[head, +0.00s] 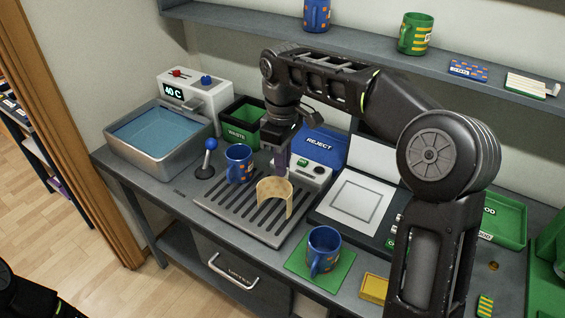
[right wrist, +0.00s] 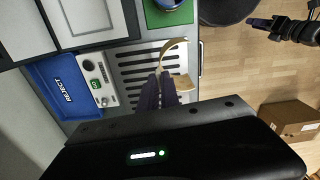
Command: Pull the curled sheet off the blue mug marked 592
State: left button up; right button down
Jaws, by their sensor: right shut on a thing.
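My right gripper (head: 281,163) points down over the slotted grate and is shut on the curled sheet (head: 268,190), a tan curved strip. In the right wrist view the fingers (right wrist: 162,80) meet the sheet (right wrist: 183,82) at its edge. The sheet is around no mug. A blue mug with orange marks (head: 238,164) stands upright on the grate, left of the sheet and apart from it. Another blue mug (head: 322,248) stands on a green mat. I cannot read 592 on either mug. My left gripper (right wrist: 266,24) shows small in the right wrist view; its jaws are unclear.
The grate (head: 222,207) lies between a water basin (head: 160,150) and a press with a white plate (head: 358,197). A blue-knobbed lever (head: 208,155), green waste bin (head: 240,133) and blue reject bin (head: 322,145) stand close by. A shelf (head: 250,28) runs above.

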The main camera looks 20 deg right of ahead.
jog(key=shift+r+p, duration=0.7)
jog(key=shift+r, duration=0.25)
